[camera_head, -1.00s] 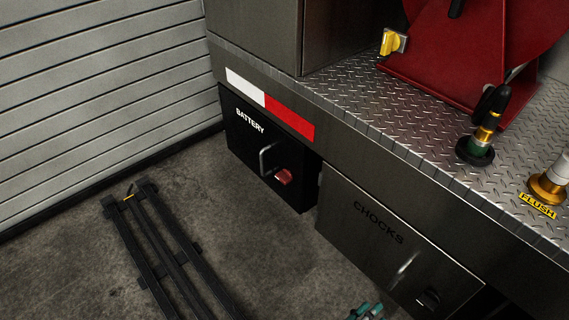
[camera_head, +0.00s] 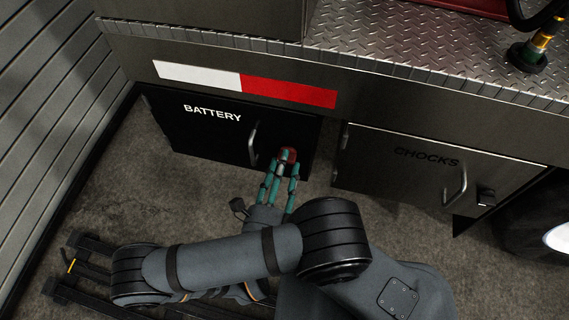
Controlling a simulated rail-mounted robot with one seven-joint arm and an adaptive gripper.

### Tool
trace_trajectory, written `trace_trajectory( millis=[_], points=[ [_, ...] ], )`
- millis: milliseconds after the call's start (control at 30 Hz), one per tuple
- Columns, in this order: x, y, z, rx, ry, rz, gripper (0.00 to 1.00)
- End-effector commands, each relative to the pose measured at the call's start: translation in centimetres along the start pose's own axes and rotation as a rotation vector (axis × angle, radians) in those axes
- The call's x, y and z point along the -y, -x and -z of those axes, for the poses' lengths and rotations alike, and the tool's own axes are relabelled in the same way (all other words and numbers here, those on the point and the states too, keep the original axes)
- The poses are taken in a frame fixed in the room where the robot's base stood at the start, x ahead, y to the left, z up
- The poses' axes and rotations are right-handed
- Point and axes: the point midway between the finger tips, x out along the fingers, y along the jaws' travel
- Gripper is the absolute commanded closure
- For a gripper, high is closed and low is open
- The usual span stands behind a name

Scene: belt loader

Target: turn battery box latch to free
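The black battery box (camera_head: 210,140) is marked BATTERY and hangs under the truck deck, with its door closed. A metal pull handle (camera_head: 252,142) is on the door's right part.
The CHOCKS box (camera_head: 400,165), with a handle and a dark latch, is to the right. The diamond-plate deck (camera_head: 400,60) overhangs both boxes. A black rail frame (camera_head: 75,290) lies on the floor at lower left. A shuttered wall (camera_head: 50,110) bounds the left.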

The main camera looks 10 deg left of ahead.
Motion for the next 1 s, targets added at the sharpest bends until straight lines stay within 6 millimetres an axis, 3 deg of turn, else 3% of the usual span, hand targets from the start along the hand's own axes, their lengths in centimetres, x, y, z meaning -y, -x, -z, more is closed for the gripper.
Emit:
trace_trajectory(
  millis=[367, 1000],
  points=[
    [0.02, -0.69, 0.01, 0.000, 0.000, 0.000, 0.62],
    [0.01, -0.66, 0.01, 0.000, 0.000, 0.000, 1.00]
  ],
)
